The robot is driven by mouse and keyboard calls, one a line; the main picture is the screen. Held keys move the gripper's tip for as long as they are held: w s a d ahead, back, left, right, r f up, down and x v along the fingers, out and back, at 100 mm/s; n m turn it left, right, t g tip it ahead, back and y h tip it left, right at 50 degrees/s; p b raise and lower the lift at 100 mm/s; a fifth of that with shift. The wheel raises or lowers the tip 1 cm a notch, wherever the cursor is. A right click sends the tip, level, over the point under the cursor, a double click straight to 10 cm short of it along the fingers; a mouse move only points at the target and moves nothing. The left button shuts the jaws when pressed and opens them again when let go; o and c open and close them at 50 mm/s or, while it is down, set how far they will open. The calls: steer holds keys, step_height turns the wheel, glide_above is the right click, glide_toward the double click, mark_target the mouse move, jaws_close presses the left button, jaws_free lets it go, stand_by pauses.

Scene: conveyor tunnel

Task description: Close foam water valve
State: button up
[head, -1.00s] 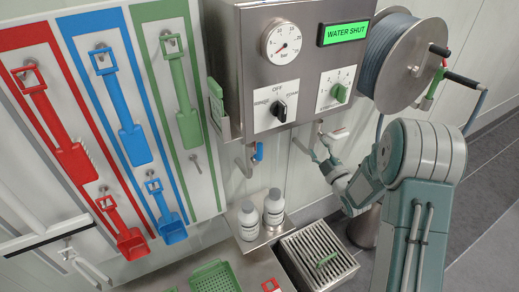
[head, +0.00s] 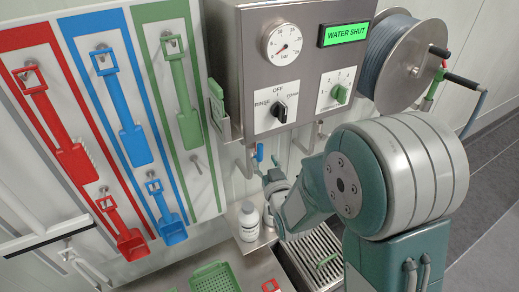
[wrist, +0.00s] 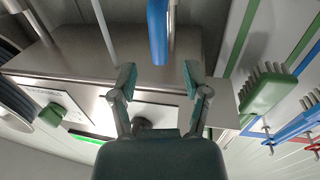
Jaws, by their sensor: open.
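A blue valve handle (head: 260,152) hangs on a pipe under the steel control box (head: 250,60). In the wrist view the blue handle (wrist: 158,32) is upright in the picture, centred just beyond the fingertips. My gripper (wrist: 158,78) is open and empty, its two fingers spread on either side of the handle's line; they do not appear to touch it. In the head view my gripper (head: 271,174) is just below and right of the handle, partly hidden by my arm. The display (head: 345,32) reads WATER SHUT.
The box has a black selector (head: 280,108), a green knob (head: 339,94) and a gauge (head: 284,45). A white bottle (head: 248,222) stands below; another is partly hidden by my arm. A hose reel (head: 405,60) is at right, coloured tools (head: 130,130) at left.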

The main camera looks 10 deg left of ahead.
mark_target(261, 152)
steer(key=x, duration=0.5)
steer(key=shift+w+a, duration=0.1)
steer(key=shift+w, duration=0.15)
jaws_close()
